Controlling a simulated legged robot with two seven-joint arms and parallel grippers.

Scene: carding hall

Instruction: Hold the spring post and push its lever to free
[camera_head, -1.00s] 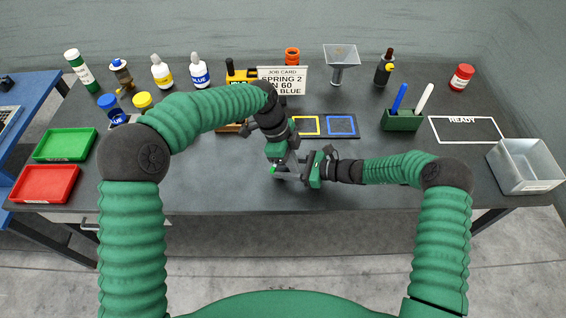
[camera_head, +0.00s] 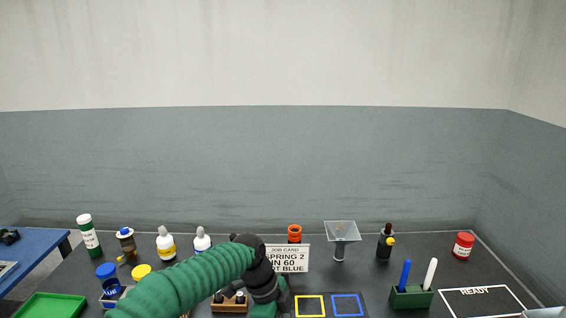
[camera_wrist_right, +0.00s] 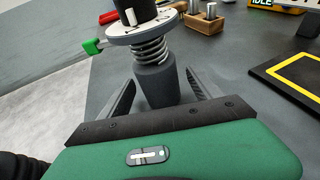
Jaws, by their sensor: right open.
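The spring post (camera_wrist_right: 157,84) stands upright in the right wrist view. It has a dark grey body, a metal coil spring, a pale marked disc and a black top cut off by the frame edge. My right gripper (camera_wrist_right: 160,77) is open, one finger on each side of the grey body, with gaps showing. In the head view my left arm reaches down past the bottom edge; its fingers are out of frame. The post is not in the head view.
A job card (camera_head: 287,258) stands behind my left arm. A wooden block (camera_wrist_right: 206,20) is beyond the post.

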